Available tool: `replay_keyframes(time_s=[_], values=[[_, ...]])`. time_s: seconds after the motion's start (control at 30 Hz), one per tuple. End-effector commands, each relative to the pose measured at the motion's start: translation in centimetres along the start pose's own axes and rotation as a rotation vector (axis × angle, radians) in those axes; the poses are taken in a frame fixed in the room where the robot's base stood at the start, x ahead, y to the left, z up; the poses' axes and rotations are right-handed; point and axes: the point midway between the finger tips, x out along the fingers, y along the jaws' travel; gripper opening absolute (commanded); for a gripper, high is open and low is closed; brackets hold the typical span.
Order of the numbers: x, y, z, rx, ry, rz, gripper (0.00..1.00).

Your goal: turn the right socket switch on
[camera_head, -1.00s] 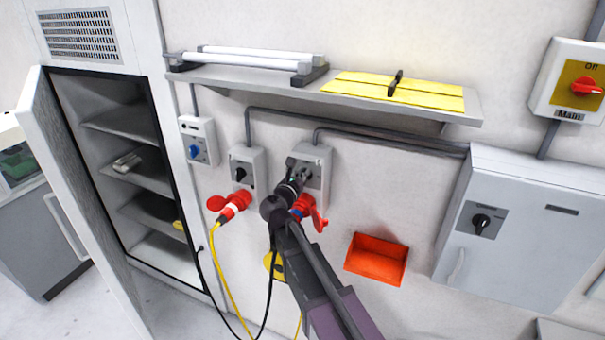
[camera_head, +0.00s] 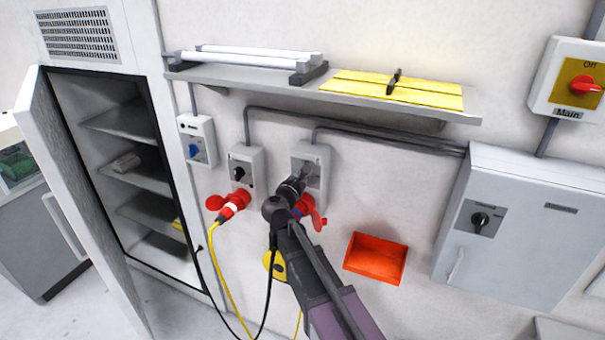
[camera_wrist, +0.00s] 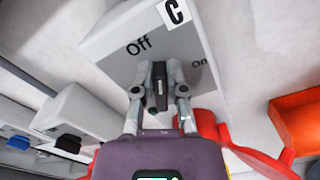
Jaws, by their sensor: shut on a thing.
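The right socket switch is a grey box (camera_head: 311,153) on the wall with a red socket cap (camera_head: 319,219) beneath it. In the wrist view the box (camera_wrist: 105,50) shows "Off" at upper left, "On" at right and a "C" label. My gripper (camera_head: 305,177) is at the front of the box. In the wrist view its two fingers (camera_wrist: 159,91) are closed on the dark switch knob (camera_wrist: 161,86), one on each side. The knob stands roughly upright in that picture, between the two labels. The arm hides part of the socket in the head view.
A similar switch box (camera_head: 246,160) with a red plug (camera_head: 233,205) and cables is just left. An orange bin (camera_head: 375,260) hangs at lower right. A shelf (camera_head: 225,83) runs above. A grey cabinet (camera_head: 515,250) is at right, an open cupboard door (camera_head: 62,170) at left.

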Motion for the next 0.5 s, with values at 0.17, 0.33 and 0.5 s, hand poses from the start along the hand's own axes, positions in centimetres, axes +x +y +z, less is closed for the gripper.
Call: replay_keyframes(time_s=[0.17, 0.33, 0.5], values=[[0.11, -0.30, -0.08, 0.168, 0.000, 0.001, 0.00], [0.12, -0.60, -0.17, 0.329, 0.000, 0.001, 0.00], [0.14, -0.88, -0.31, 0.490, 0.000, 0.002, 0.00]])
